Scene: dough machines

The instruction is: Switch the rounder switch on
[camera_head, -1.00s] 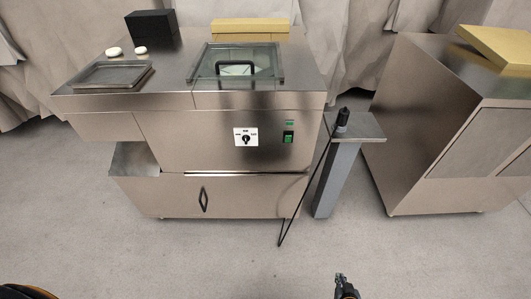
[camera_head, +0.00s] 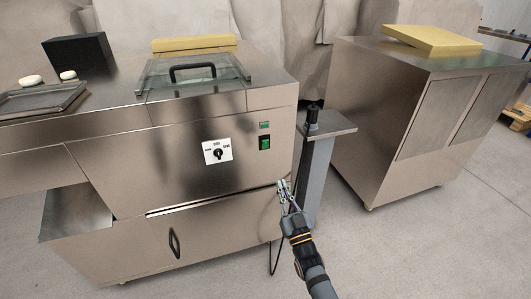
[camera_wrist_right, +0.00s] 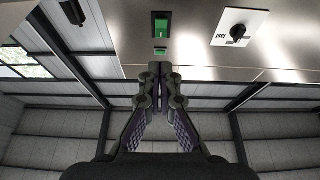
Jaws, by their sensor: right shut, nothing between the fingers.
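The steel machine (camera_head: 180,122) stands at the left in the head view. Its front panel carries a green rocker switch (camera_head: 265,143) under a small green indicator (camera_head: 264,126). A white plate with a black rotary knob (camera_head: 217,152) sits to the left of them. My right gripper (camera_head: 283,184) is shut and empty, below and a little right of the green switch, apart from it. In the right wrist view the shut fingertips (camera_wrist_right: 160,68) point toward the panel, with the green switch (camera_wrist_right: 161,24) beyond them and the knob (camera_wrist_right: 238,31) to the right. My left gripper is out of view.
A grey post (camera_head: 315,175) with a black-topped fitting stands right of the machine, close to my right gripper. A second steel cabinet (camera_head: 400,130) with a yellow board (camera_head: 432,40) is further right. Open floor lies in front.

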